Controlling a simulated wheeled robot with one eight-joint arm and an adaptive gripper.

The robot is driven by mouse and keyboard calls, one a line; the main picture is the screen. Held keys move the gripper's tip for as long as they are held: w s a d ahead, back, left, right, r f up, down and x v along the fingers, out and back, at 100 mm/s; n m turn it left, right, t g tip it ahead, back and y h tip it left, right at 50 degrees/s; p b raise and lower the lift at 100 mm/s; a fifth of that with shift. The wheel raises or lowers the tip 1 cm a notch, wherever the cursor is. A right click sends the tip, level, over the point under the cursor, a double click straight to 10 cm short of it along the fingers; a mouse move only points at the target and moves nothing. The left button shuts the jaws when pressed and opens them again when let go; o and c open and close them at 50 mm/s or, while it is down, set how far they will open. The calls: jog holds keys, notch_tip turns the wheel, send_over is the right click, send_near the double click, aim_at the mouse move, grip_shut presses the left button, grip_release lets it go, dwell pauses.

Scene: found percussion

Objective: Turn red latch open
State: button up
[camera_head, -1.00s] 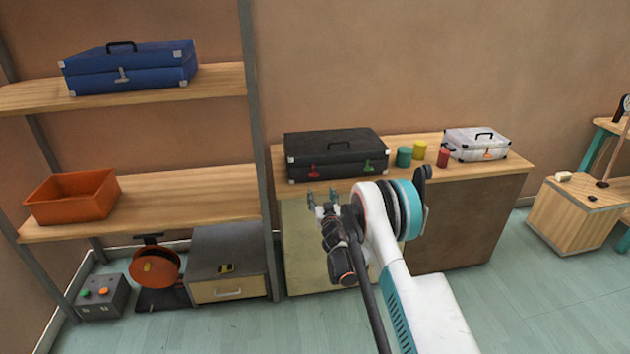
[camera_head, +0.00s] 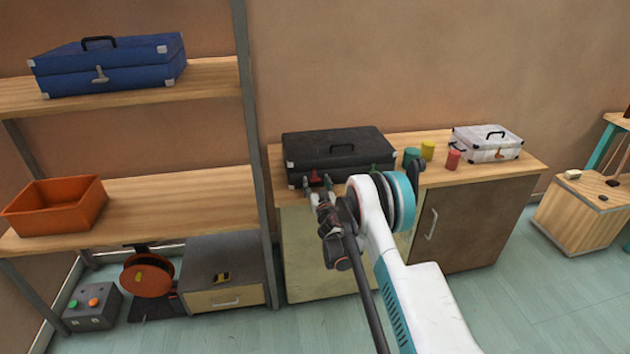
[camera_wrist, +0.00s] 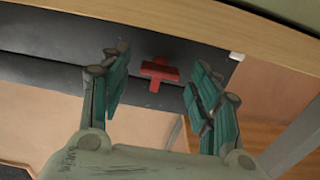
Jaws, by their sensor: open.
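A green latch (camera_head: 375,168) on the same case is mostly hidden by my arm.
The cabinet top (camera_head: 488,172) also holds a teal cup (camera_head: 411,155), a yellow cup (camera_head: 428,149), a red cup (camera_head: 453,159) and a white case (camera_head: 487,146). A shelf post (camera_head: 253,120) stands close on the left.

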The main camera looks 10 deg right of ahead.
jog(key=shift+w, duration=0.2)
jog(key=c, duration=1.1)
